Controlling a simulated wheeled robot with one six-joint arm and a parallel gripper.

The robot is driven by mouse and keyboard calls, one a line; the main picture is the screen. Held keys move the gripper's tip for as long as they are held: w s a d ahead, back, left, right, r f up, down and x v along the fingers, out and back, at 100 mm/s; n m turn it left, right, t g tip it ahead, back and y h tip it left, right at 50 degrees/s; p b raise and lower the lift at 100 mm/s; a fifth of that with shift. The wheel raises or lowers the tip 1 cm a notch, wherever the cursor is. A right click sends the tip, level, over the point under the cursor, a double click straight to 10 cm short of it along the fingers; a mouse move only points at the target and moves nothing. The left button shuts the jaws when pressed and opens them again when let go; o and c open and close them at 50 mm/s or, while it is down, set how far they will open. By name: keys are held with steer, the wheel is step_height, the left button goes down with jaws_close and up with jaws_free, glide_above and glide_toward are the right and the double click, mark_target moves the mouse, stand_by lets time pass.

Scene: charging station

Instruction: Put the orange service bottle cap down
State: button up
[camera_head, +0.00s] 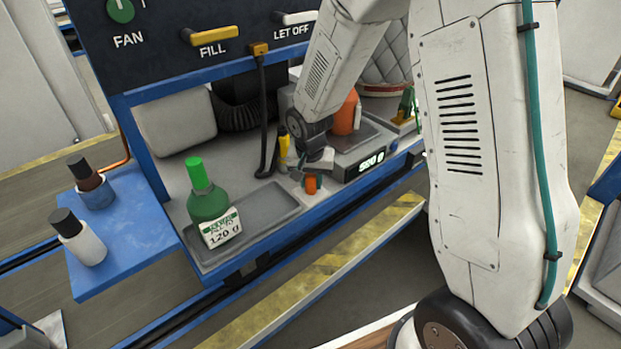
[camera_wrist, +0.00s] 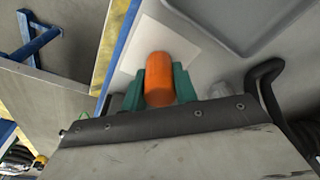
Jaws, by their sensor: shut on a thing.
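The orange service bottle cap (camera_wrist: 158,80) is between the teal fingers of my gripper (camera_wrist: 159,97) in the wrist view. My gripper is shut on it. In the head view the cap (camera_head: 311,184) shows at the bench's front edge, between the grey tray and the scale. A pale flat pad (camera_wrist: 125,63) lies behind the cap in the wrist view; I cannot tell whether the cap touches it. An orange bottle (camera_head: 346,115) stands on the scale (camera_head: 368,162), partly hidden by my arm; its top is hidden.
A green bottle with a 120 g label (camera_head: 208,204) stands on the grey tray (camera_head: 277,207). A black hose nozzle (camera_head: 264,130) and a yellow-and-black tool (camera_head: 284,148) are close to my gripper. Two dark-capped bottles stand on the blue side shelf (camera_head: 128,228).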

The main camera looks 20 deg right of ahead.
mark_target(310, 179)
steer(key=o, duration=1)
steer(key=shift+c, duration=0.2)
steer(key=r, duration=0.3)
steer(key=s+r, duration=0.1)
steer(key=r, duration=0.3)
steer(key=a+r, duration=0.1)
steer(key=r, duration=0.3)
steer(key=shift+s+r, duration=0.2)
steer(key=shift+r, duration=0.05)
steer(key=s+d+r+n, duration=0.3)
steer(key=s+r, duration=0.9)
steer(key=s, duration=0.2)
steer(key=s+r+n, duration=0.2)
steer(key=s, duration=1.3)
steer(key=shift+d+n+y, duration=0.4)
steer(key=shift+d, duration=0.05)
steer(key=shift+r, duration=0.1)
